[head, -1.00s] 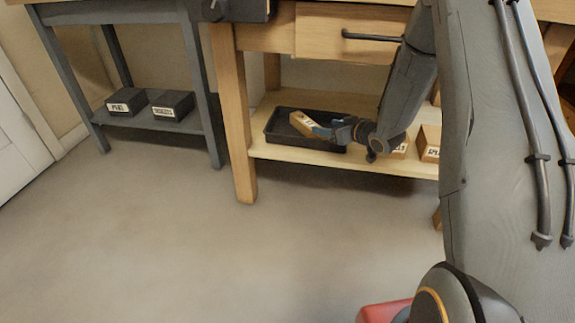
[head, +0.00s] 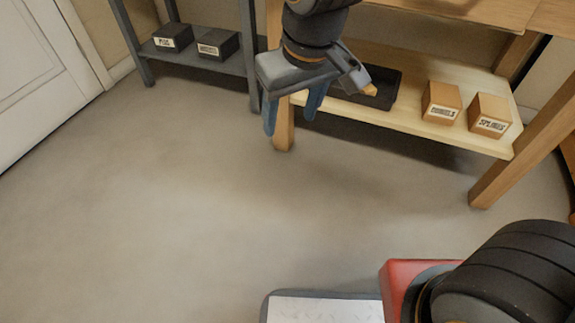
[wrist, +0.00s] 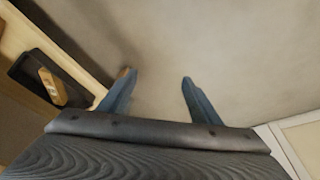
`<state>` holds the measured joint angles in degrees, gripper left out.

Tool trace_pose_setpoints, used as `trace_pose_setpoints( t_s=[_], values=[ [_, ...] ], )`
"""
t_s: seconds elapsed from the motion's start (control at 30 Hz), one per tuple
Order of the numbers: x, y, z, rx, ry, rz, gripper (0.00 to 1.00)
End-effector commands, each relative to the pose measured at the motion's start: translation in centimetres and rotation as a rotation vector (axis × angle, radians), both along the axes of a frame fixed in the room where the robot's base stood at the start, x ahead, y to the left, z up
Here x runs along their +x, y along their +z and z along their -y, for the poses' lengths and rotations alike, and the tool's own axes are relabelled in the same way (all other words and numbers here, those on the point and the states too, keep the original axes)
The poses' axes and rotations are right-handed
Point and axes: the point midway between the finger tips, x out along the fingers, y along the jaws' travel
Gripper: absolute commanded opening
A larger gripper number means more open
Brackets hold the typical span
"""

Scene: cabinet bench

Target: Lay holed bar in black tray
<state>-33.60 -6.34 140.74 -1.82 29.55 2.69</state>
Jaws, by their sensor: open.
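The black tray (head: 387,78) sits on the lower shelf of the wooden bench, partly hidden behind my gripper in the head view. It also shows at the left of the wrist view (wrist: 25,70). A short wooden bar (wrist: 52,87) with dark marks that look like holes lies inside the tray. In the head view only an end of the bar (head: 370,90) shows. My gripper (head: 291,118) is open and empty, in front of the shelf and apart from the tray. Its two blue fingers stand apart over bare floor in the wrist view (wrist: 156,80).
A grey bench at the left holds two dark labelled boxes (head: 173,38) (head: 217,44). Wooden bench legs (head: 520,135) border the shelf. The floor (head: 200,210) in front is clear.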

Motion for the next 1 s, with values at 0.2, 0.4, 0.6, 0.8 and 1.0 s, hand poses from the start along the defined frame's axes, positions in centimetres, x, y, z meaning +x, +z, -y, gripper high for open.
trace_pose_setpoints(
  t_s=[0.2, 0.4, 0.6, 0.8, 1.0],
  values=[
    [-11.1, 1.3, -0.2, -0.019, 0.092, -0.180, 0.58],
    [-13.9, 1.5, 0.2, -0.026, 0.116, -0.233, 0.58],
    [-13.9, 1.5, 0.2, -0.026, 0.115, -0.233, 0.58],
    [-13.8, 1.6, 0.2, -0.026, 0.115, -0.232, 0.58],
    [-13.8, 2.1, 0.2, -0.021, 0.103, -0.233, 0.58]
  ],
)
